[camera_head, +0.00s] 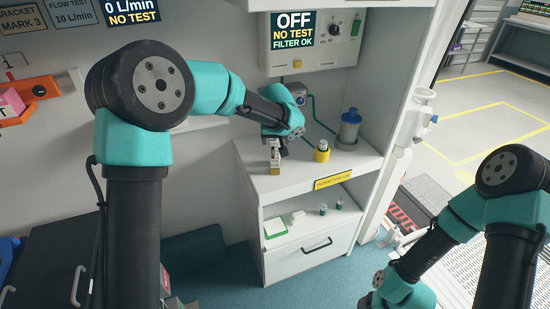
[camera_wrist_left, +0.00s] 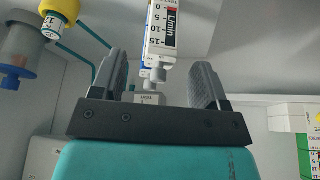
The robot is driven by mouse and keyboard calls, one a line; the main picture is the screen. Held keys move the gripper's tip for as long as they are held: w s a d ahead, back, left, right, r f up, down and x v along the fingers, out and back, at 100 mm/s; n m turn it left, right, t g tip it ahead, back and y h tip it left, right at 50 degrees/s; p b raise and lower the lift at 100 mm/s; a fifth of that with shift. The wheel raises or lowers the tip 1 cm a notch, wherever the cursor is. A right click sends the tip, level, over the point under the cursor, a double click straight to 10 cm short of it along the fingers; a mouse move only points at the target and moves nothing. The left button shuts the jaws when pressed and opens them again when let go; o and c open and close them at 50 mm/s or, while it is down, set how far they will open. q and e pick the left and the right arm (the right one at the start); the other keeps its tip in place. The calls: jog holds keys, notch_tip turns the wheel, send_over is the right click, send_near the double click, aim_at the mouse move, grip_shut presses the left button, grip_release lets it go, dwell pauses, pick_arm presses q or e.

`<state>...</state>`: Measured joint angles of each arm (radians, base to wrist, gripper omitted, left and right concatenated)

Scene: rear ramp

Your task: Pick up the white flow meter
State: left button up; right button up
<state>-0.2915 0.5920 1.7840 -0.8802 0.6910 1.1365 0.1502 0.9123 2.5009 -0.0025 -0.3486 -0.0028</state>
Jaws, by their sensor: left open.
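The white flow meter (camera_wrist_left: 164,28) shows in the left wrist view, with a black L/min scale, a red mark and a pale grey nozzle end. My left gripper (camera_wrist_left: 158,74) is open, with one dark finger on each side of the nozzle end; gaps show on both sides. Whether the meter is fully between the fingers in depth, I cannot tell. In the head view my left gripper (camera_head: 278,147) is low over the counter (camera_head: 300,183), and a small pale upright piece with a tan foot shows under it. My right gripper is out of view; only its arm shows.
A yellow-collared fitting (camera_head: 321,152) and a grey cylinder with a blue top (camera_head: 349,128) stand right of my left gripper. A wall panel (camera_head: 312,42) hangs behind. A shelf below holds small items. The counter's front right is clear.

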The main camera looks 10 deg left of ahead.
aim_at(275, 143)
pick_arm(q)
jog(key=shift+w+a+x, duration=0.1)
jog(key=shift+x, duration=1.2)
jog(key=shift+w+a+x, duration=0.1)
jog(key=shift+a+x, duration=0.05)
jog(key=shift+x, duration=1.15)
jog(key=shift+r, duration=0.1)
jog(key=shift+c, duration=0.3)
grip_shut()
